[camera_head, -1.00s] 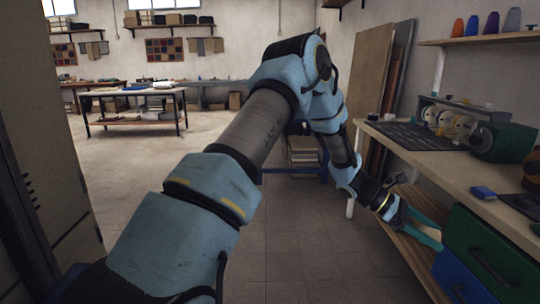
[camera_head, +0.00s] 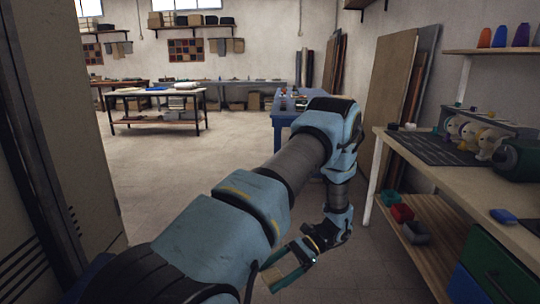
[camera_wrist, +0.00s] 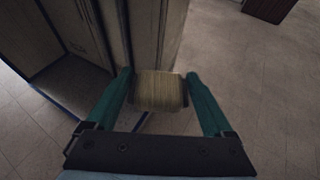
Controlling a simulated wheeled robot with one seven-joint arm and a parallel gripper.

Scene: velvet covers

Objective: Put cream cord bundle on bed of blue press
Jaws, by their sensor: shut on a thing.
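The cream cord bundle (camera_wrist: 160,91) is a ribbed, wound roll between the two teal fingers of my gripper (camera_wrist: 161,92) in the wrist view. My gripper is shut on it and holds it clear above the floor. In the head view my gripper (camera_head: 280,271) is low in the middle, in front of the open floor; the bundle shows there only as a small pale patch between the fingers. A blue table-like stand (camera_head: 284,121) is behind my arm, partly hidden by it. I cannot tell whether it is the blue press.
A workbench (camera_head: 513,195) with drawers and a lower shelf (camera_head: 432,262) runs along the right. The shelf holds green, red and grey bins (camera_head: 402,213). A tall cabinet (camera_head: 62,120) stands close on the left. A table (camera_head: 158,94) is farther back. Floor between is free.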

